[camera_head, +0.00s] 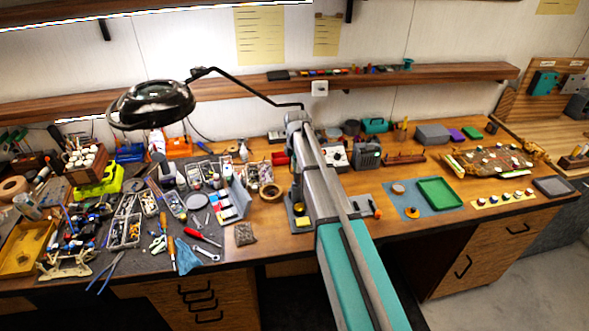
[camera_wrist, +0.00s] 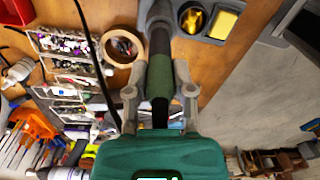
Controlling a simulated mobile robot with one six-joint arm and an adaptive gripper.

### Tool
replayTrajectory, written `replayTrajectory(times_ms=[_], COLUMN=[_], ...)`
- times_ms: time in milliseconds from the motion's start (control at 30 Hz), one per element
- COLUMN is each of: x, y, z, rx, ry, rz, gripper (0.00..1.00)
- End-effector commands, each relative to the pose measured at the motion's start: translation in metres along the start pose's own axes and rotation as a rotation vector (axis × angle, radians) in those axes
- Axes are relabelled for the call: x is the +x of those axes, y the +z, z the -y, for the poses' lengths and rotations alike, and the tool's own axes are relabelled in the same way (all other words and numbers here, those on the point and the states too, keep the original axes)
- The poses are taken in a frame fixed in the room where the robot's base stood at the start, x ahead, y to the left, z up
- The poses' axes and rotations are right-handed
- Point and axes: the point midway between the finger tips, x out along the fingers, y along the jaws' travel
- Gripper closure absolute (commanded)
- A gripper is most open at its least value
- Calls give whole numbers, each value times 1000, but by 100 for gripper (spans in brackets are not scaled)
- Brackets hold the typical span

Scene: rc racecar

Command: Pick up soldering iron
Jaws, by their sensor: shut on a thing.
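The soldering iron (camera_wrist: 160,78), with a dark green and black handle, stands between the two grey fingers of my gripper (camera_wrist: 159,92) in the wrist view. My gripper is shut on the handle. The iron's far end runs up to the top edge of the wrist view, beside a grey stand (camera_wrist: 209,38) with a yellow sponge (camera_wrist: 226,25). I cannot tell whether the iron touches the stand. In the head view, my arm covers the iron, and the stand (camera_head: 300,223) shows partly to the left of the arm.
A roll of tape (camera_wrist: 122,47) and a rack of small parts (camera_wrist: 68,60) lie close on the left in the wrist view. A black magnifier lamp (camera_head: 155,103) overhangs the crowded left of the bench.

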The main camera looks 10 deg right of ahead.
Motion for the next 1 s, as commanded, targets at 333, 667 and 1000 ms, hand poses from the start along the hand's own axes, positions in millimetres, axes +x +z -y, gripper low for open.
replayTrajectory(times_ms=[333, 667, 1000], x=[-19, -54, -94], y=[0, 0, 0], z=[0, 0, 0], rx=[0, 0, 0], ry=[0, 0, 0], rz=[0, 0, 0], gripper=[100, 100, 100])
